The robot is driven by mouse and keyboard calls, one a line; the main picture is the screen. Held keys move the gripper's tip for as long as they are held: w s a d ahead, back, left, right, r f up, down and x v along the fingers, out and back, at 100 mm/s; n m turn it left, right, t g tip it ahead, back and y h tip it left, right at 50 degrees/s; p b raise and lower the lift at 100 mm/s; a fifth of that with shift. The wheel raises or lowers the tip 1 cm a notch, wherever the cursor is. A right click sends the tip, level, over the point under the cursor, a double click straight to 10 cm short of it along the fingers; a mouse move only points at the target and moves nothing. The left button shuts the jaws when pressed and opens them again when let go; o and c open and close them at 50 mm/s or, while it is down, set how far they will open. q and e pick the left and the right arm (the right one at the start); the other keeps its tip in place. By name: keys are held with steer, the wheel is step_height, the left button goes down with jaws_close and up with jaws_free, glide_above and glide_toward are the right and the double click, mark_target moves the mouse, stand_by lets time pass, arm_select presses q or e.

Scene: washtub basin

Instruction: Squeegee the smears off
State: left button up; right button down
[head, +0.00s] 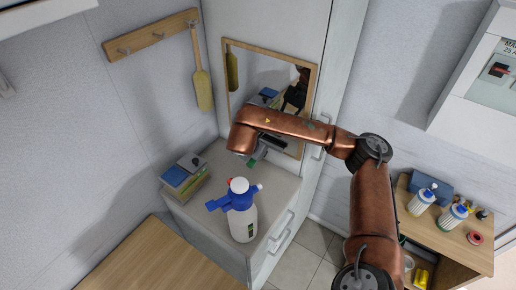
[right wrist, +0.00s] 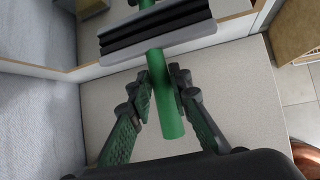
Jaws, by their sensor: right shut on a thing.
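The squeegee (right wrist: 172,110) has a green handle and a wide grey and black head. In the right wrist view its handle stands between the fingers of my right gripper (right wrist: 161,90), which is shut on it. In the head view my right gripper (head: 255,155) is partly hidden by my copper arm, low in front of the mirror, with a bit of green showing. The wood-framed mirror (head: 262,66) hangs on the cabinet front, partly covered by the arm. I cannot make out the smears. My left gripper is not in view.
A blue and white spray bottle (head: 243,222) stands on the grey counter (head: 215,222). A small box with sponges (head: 183,178) sits at its left. A wooden paddle (head: 203,90) hangs from a peg rail (head: 150,36). A wooden shelf (head: 470,255) with bottles is at right.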

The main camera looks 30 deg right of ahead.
mark_target(249, 165)
steer(key=shift+d+f+b, duration=0.2)
steer(key=shift+f+b, duration=0.2)
steer(key=shift+f, duration=0.45)
steer(key=shift+r, duration=0.1)
steer(key=shift+s+a, duration=0.45)
steer(key=shift+a, duration=0.65)
steer(key=shift+s+a, duration=0.4)
steer(key=shift+a, duration=0.75)
steer(key=shift+s+a, duration=0.45)
steer(key=shift+a, duration=0.65)
